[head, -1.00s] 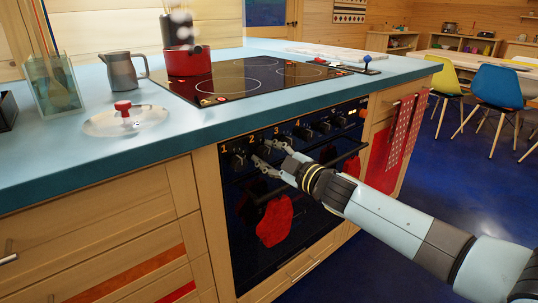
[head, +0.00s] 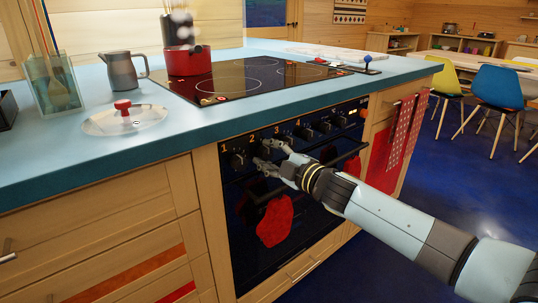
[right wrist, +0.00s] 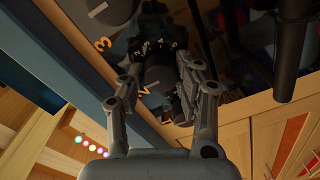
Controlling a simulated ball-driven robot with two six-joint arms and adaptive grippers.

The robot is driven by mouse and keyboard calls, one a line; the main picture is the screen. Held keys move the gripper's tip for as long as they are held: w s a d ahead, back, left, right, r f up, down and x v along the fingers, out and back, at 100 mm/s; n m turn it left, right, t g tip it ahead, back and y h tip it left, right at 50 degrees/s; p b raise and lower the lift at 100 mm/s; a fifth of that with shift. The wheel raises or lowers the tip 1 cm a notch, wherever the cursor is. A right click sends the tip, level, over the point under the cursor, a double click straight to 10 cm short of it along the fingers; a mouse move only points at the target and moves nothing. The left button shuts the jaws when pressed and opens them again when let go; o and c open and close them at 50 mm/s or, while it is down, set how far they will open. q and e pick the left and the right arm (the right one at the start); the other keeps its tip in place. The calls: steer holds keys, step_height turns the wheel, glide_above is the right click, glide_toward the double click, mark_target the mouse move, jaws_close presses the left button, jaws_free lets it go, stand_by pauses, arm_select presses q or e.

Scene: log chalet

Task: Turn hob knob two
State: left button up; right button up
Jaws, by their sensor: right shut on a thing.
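The oven front (head: 300,190) carries a row of dark knobs under orange numbers. My right gripper (head: 262,153) is at hob knob two, under the number 2. In the right wrist view, the dark round knob two (right wrist: 163,76) sits between the two fingers (right wrist: 160,82), which are shut on it. A ring of small white marks shows beside the knob. In the head view the fingers hide most of this knob. My left gripper is not in view.
Knob one (head: 236,161) is just left of my gripper; knob three (right wrist: 108,10) is close by. A red pot (head: 187,61) stands on the black hob (head: 255,82). A red cloth (head: 275,220) hangs below on the oven handle.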

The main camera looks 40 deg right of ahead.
steer(key=o, duration=1.1)
steer(key=shift+o, duration=0.2)
steer(key=shift+s, duration=0.15)
steer(key=s+d, duration=0.1)
steer(key=s, duration=1)
steer(key=shift+s+r, duration=0.2)
steer(key=shift+s, duration=0.15)
